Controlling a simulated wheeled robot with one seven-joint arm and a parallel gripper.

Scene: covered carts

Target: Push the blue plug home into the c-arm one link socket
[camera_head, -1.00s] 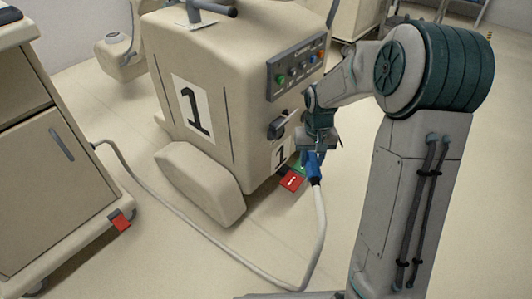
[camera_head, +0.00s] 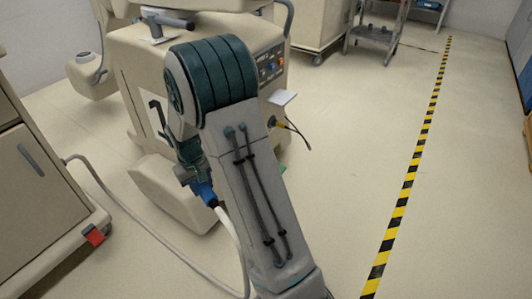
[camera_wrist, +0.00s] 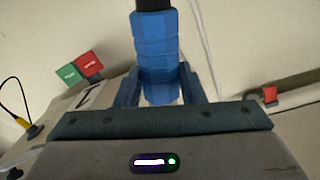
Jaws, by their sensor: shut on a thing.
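My gripper (camera_head: 190,178) is shut on the blue plug (camera_head: 203,191), with a grey cable (camera_head: 237,245) trailing from it. It is in front of the beige c-arm one unit (camera_head: 123,58), near its rounded wheel cover (camera_head: 158,190). In the wrist view the blue plug (camera_wrist: 156,60) stands between the two fingers (camera_wrist: 160,92). The plug's front end is hidden by the gripper. My arm covers much of the unit's front, including the number 1 labels, and I cannot make out the target socket in either view.
A yellow connector with a black cable (camera_head: 277,124) sticks out of the unit's right side. Green (camera_wrist: 68,75) and red (camera_wrist: 89,63) tags show in the wrist view.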

